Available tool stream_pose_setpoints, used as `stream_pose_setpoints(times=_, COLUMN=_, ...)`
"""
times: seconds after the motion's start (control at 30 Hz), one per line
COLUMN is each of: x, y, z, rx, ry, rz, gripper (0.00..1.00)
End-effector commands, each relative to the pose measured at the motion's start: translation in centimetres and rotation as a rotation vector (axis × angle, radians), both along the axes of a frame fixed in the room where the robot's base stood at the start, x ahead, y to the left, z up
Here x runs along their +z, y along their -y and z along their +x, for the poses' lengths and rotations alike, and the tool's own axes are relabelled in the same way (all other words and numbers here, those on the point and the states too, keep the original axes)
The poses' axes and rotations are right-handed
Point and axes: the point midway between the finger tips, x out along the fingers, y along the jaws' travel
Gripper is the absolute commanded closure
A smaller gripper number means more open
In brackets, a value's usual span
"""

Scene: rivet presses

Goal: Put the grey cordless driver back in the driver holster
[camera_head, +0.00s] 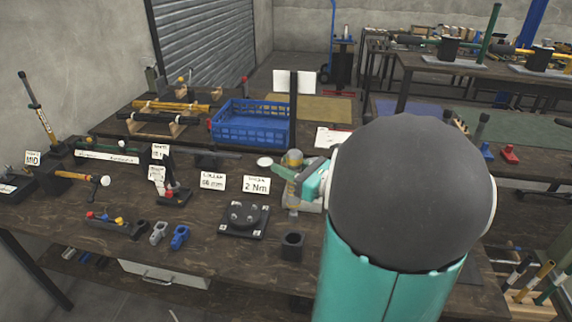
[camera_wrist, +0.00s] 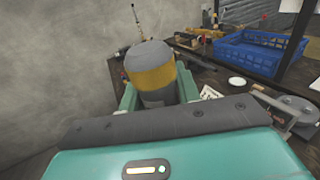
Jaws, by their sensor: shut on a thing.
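The grey cordless driver (camera_head: 293,162) has a yellow band and stands roughly upright above the bench. In the wrist view its rounded grey top and yellow band (camera_wrist: 152,72) rise between the teal fingers. My gripper (camera_head: 297,180) is shut on the driver; its fingers also show in the wrist view (camera_wrist: 158,92). A dark block with a round hole (camera_head: 292,246), which looks like the driver holster, sits near the bench's front edge, below the driver and apart from it. My arm hides the bench to the right of it.
A round dark fixture (camera_head: 244,217) stands left of the dark block. Behind it are white cards (camera_head: 257,184) and a blue crate (camera_head: 250,124). Blue and grey small parts (camera_head: 180,237) lie further left. A dark upright post (camera_head: 293,108) stands behind the driver.

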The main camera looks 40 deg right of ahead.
Motion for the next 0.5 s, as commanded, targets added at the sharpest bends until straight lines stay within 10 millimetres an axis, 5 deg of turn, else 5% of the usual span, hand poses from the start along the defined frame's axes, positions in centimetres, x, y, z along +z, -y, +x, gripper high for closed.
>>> stream_pose_setpoints(times=0.5, x=-4.0, y=0.0, z=0.1, rx=0.001, ry=0.000, rz=0.002, gripper=0.99)
